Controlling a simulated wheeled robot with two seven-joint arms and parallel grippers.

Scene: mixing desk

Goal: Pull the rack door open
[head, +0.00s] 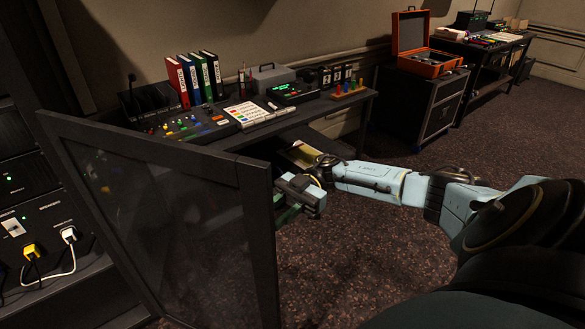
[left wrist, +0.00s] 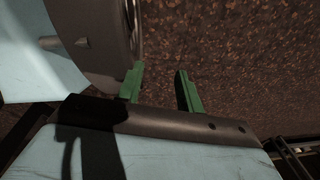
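The rack door (head: 165,225), a dark frame around a smoky see-through panel, stands swung out from the rack (head: 30,190) at the left of the head view. The rack's inside shows beside it. My right gripper (head: 288,213) is at the door's free upright edge, on its right side. Its fingers are small and partly hidden there, so I cannot tell whether they are shut or touch the door. My left gripper (left wrist: 158,82) shows only in the left wrist view, its green fingers apart and nothing between them, with floor behind.
A desk (head: 225,140) with a mixing console (head: 185,125) and several binders (head: 198,78) stands behind the door. A black case (head: 425,105) bears an open orange toolbox (head: 425,62). Yellow and white plugs (head: 70,235) sit in the rack. The carpet (head: 385,265) right of the door looks clear.

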